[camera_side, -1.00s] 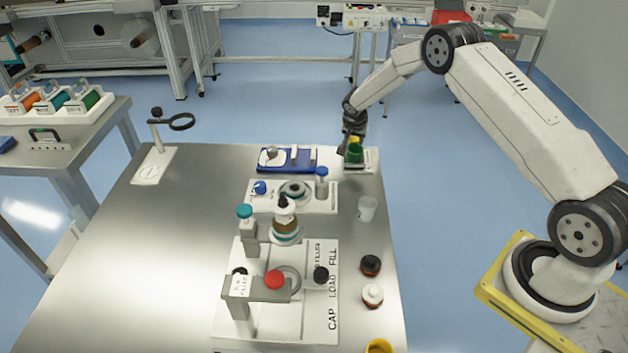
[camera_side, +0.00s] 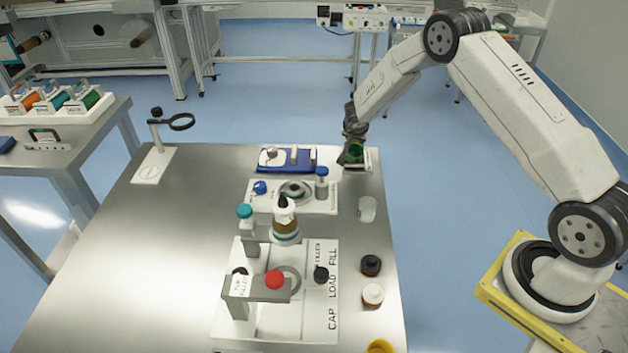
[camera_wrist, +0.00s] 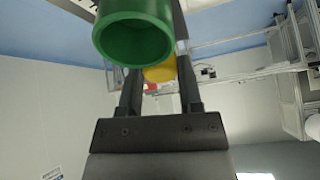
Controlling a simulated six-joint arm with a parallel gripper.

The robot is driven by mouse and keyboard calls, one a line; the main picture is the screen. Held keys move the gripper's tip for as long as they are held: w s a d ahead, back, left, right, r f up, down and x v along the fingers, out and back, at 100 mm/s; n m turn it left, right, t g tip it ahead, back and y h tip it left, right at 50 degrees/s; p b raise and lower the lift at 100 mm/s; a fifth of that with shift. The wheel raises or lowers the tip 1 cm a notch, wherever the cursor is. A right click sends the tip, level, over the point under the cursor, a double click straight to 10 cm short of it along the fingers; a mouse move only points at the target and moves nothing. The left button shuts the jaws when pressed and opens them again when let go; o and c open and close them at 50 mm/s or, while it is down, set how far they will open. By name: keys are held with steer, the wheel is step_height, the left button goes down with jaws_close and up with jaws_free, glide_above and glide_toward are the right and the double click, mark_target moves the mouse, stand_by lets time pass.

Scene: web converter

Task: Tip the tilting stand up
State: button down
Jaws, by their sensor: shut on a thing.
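The tilting stand (camera_side: 359,166) is at the back right corner of the table, with a pale base and a green cup (camera_side: 356,152). My gripper (camera_side: 347,155) is down at the stand and hides part of it. In the wrist view the open end of the green cup (camera_wrist: 134,42) faces the camera. A yellow part (camera_wrist: 161,70) shows behind the cup, between the fingers. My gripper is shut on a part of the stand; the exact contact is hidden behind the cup.
A blue tray (camera_side: 273,168) is left of the stand. A clear cup (camera_side: 367,208) and small bottles (camera_side: 371,265) stand along the table's right side. A filling fixture (camera_side: 318,285) is at the front middle. The table's left half is mostly clear.

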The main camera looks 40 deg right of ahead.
steer(key=shift+s+a+r+t+h, duration=0.3)
steer(key=shift+s+a+t+h, duration=0.25)
steer(key=shift+t+h, duration=0.2)
steer(key=shift+s+a+r+t+h, duration=0.1)
steer(key=shift+s+a+t+h, duration=0.15)
steer(key=shift+a+t+h, duration=0.1)
stand_by(0.6)
steer(key=shift+c, duration=1.3)
jaws_free()
steer(key=shift+d, duration=0.1)
steer(key=shift+r, duration=0.15)
steer(key=v, duration=0.7)
steer(key=shift+s+a+r, duration=0.15)
steer(key=shift+s+a, duration=0.05)
steer(key=shift+a, duration=0.05)
steer(key=shift+s, duration=0.1)
